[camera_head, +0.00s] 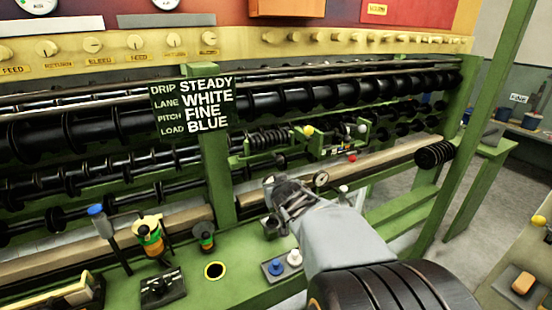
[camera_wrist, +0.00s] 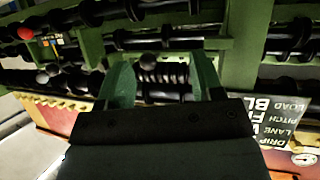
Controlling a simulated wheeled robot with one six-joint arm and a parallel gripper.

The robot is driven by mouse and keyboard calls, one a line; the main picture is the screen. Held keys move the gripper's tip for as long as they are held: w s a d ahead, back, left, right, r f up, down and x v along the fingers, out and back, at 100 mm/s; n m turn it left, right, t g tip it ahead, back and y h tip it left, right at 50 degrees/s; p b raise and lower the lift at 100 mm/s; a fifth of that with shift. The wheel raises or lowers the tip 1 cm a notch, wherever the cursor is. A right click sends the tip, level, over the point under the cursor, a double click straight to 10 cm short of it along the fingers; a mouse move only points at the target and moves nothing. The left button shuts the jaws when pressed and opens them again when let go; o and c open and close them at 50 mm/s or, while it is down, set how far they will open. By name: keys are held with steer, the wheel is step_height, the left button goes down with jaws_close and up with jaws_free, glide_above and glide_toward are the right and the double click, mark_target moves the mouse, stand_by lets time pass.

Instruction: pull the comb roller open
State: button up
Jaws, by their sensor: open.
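A short black ribbed roller, which looks like the comb roller (camera_head: 268,139), sits in a green bracket on the machine front, right of the lettered sign. In the wrist view, which is upside down, a ribbed black roller (camera_wrist: 165,76) shows between my finger tips. My gripper (camera_head: 272,184) is in front of and below the roller in the head view. Its two green fingers (camera_wrist: 165,72) stand apart with nothing clearly held. Whether they touch the roller or are short of it cannot be told.
A sign (camera_head: 205,104) reads STEADY, WHITE, FINE, BLUE. Ball knobs, yellow (camera_head: 307,130) and red (camera_head: 352,158), stand right of the roller. A green bench (camera_head: 205,285) with a blue-topped lever (camera_head: 97,212) and spools lies below. Another ribbed roller (camera_head: 435,155) is farther right.

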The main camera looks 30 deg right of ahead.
mark_target(276, 156)
steer(key=s+d+r+n+t+y, duration=0.1)
steer(key=d+r+n+t+y, duration=0.1)
steer(key=d+t+y, duration=0.55)
steer(key=shift+g+h, duration=0.65)
steer(key=w, duration=0.4)
steer(key=w+p, duration=0.1)
steer(key=w, duration=0.8)
steer(key=shift+w+f+p, duration=0.1)
steer(key=shift+f+p, duration=0.15)
steer(key=shift+p, duration=0.15)
steer(key=shift+c, duration=0.3)
steer(key=shift+d, duration=0.1)
jaws_close()
